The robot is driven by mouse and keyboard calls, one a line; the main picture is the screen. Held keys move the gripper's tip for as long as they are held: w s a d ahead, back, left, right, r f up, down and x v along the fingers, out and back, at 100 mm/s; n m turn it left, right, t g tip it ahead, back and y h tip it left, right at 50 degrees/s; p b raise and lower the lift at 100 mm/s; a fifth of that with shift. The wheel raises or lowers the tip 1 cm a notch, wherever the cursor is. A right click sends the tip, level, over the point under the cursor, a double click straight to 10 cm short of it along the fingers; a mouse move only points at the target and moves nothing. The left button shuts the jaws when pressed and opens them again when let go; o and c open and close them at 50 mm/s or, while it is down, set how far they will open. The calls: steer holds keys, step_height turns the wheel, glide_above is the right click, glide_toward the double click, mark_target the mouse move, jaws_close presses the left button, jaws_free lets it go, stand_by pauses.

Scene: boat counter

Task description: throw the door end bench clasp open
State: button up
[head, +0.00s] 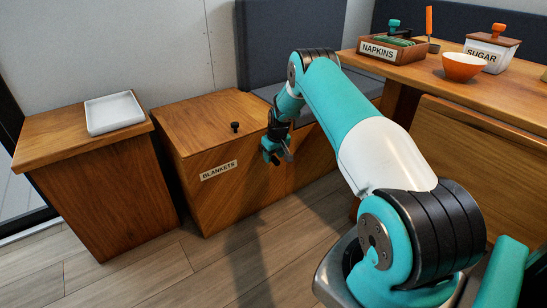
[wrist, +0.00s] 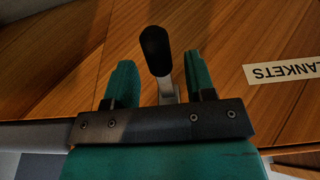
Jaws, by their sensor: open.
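The wooden bench (head: 195,205) with the BLANKETS label (head: 219,170) stands against the back wall. In the wrist view, a clasp lever (wrist: 156,50) with a rounded black grip and a metal stem stands out from the wood beside the upside-down label (wrist: 283,70). My gripper (head: 278,156) is at the right part of the bench front and seems to hide the clasp in the head view. In the wrist view my gripper (wrist: 158,80) is open, with one teal finger on each side of the lever. Visible gaps separate both fingers from the black grip.
A black knob (head: 235,126) stands on the bench lid. A wooden cabinet with a white tray (head: 114,112) is at the left. A table (head: 450,83) with a napkin box (head: 383,52), sugar jar (head: 490,52) and orange bowl (head: 463,67) is at the right. The floor in front is clear.

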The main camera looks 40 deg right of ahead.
steer(key=p+v, duration=0.4)
steer(key=v, duration=1.1)
steer(key=shift+r+p, duration=0.2)
steer(key=shift+p, duration=0.15)
steer(key=s+a+r+n+y, duration=0.1)
steer(key=s+a+r+n, duration=0.15)
steer(key=a+r, duration=0.85)
steer(key=s+a+r+n+y, duration=0.15)
steer(key=s+a+r, duration=0.4)
steer(key=a, duration=0.95)
steer(key=s+a+r+n+g+y, duration=0.1)
steer(key=s+a+r+n, duration=0.15)
steer(key=s+a, duration=0.45)
steer(key=s+a+r+n+g, duration=0.1)
steer(key=s+a+r, duration=0.2)
steer(key=s, duration=0.7)
steer(key=s+a+r+n+y, duration=0.1)
steer(key=s+a+r, duration=0.3)
steer(key=s, duration=0.5)
step_height(320, 180, up, 31)
steer(key=a+p, duration=0.1)
steer(key=p, duration=3.1)
steer(key=shift+w, duration=0.2)
